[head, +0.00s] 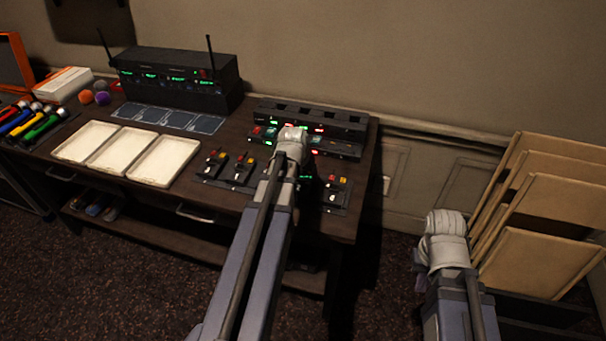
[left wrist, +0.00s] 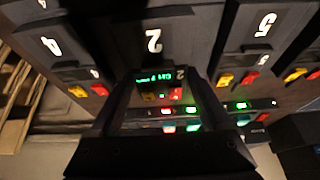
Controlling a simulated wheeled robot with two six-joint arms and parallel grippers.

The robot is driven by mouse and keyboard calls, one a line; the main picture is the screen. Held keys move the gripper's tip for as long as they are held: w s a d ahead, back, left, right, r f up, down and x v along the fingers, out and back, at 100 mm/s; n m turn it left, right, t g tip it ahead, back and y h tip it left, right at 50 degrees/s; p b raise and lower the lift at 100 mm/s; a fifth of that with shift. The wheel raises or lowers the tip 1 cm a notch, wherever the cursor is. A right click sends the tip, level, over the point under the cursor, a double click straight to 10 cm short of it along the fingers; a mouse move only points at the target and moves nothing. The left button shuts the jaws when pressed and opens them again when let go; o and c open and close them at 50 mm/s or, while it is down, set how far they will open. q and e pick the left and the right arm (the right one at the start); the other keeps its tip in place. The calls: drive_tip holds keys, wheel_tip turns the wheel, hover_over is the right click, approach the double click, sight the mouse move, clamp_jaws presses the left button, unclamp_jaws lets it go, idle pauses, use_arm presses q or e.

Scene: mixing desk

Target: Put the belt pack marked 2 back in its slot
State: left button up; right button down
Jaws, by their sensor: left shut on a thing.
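My left gripper (head: 307,166) is at the desk's front row, mostly hidden by its arm. In the left wrist view, my left gripper (left wrist: 160,88) is shut on the belt pack marked 2 (left wrist: 159,78), dark with a green lit display and yellow and red buttons. A dark slot piece with a large white 2 (left wrist: 153,42) lies right beside the pack; I cannot tell whether the pack is seated. Places marked 4 (left wrist: 50,46) and 5 (left wrist: 265,24) flank it. My right wrist (head: 446,237) is off the desk at the right; its fingers do not show clearly.
Neighbouring packs (head: 338,187) stand close on both sides. Behind is a dark rack (head: 312,117) with lit units. White trays (head: 165,160), a receiver box with antennas (head: 180,78) and coloured tools (head: 40,125) are left. Wooden panels (head: 535,260) lean at the right.

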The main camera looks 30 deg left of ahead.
use_arm(q)
drive_tip(key=shift+f+b, duration=0.6)
drive_tip(key=shift+f, duration=0.05)
idle(0.6)
drive_tip(key=o, duration=1.3)
drive_tip(key=shift+r, duration=0.15)
drive_tip(key=shift+r+p, duration=3.45)
drive_tip(key=shift+p, duration=0.1)
